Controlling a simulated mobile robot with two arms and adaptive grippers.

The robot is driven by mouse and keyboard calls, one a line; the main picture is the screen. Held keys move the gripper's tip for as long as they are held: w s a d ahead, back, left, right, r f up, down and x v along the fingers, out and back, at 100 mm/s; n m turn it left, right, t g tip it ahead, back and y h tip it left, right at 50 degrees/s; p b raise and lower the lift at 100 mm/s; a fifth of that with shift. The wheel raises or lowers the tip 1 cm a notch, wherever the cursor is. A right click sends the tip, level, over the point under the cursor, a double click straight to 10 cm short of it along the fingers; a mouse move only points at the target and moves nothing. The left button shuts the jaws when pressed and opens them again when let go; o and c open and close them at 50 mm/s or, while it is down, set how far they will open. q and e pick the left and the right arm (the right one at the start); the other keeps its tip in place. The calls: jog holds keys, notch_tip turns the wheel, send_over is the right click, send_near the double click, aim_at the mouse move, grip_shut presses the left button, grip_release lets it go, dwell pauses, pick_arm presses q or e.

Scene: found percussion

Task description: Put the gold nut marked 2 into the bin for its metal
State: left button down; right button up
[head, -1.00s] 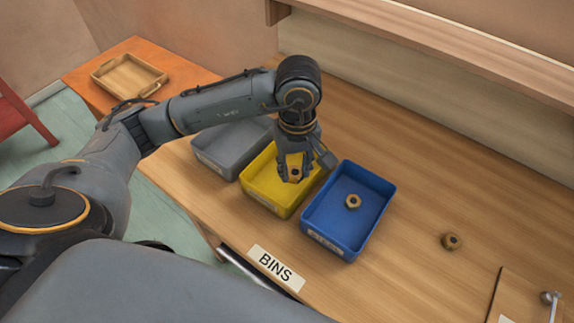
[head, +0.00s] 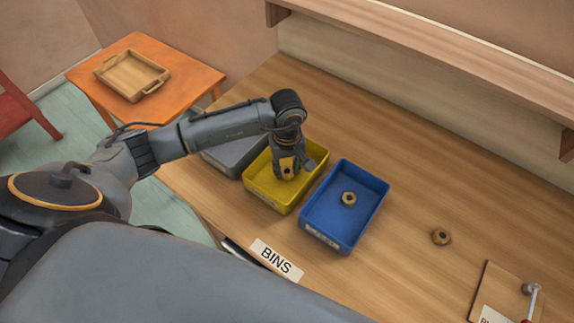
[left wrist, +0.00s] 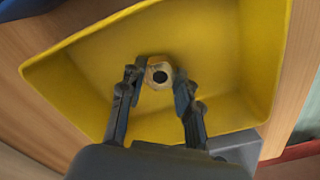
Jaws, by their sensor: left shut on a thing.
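My left gripper (head: 287,172) is over the yellow bin (head: 262,189), its fingers down within the bin's outline. It is shut on a gold nut (left wrist: 158,73), which shows between the fingertips in the left wrist view, with the yellow bin (left wrist: 225,60) behind it. The mark on this nut cannot be read. Another gold nut (head: 349,198) lies in the blue bin (head: 318,233). The grey bin (head: 222,160) is partly hidden behind my left arm. My right gripper is not in view.
A "BINS" label (head: 276,260) lies at the table's front edge. An orange side table (head: 205,80) with a wooden tray (head: 132,76) stands at the back left. A board (head: 493,287) with a metal-headed tool is at the right. The table behind the bins is clear.

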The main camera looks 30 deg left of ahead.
aim_at(287, 170)
pick_arm(q)
jog(key=shift+f, duration=0.15)
jog(key=c, duration=1)
grip_release()
jog(key=shift+o, duration=0.2)
jog(key=shift+r, duration=0.2)
notch_tip(287, 170, up, 12)
jog(key=b, duration=0.4)
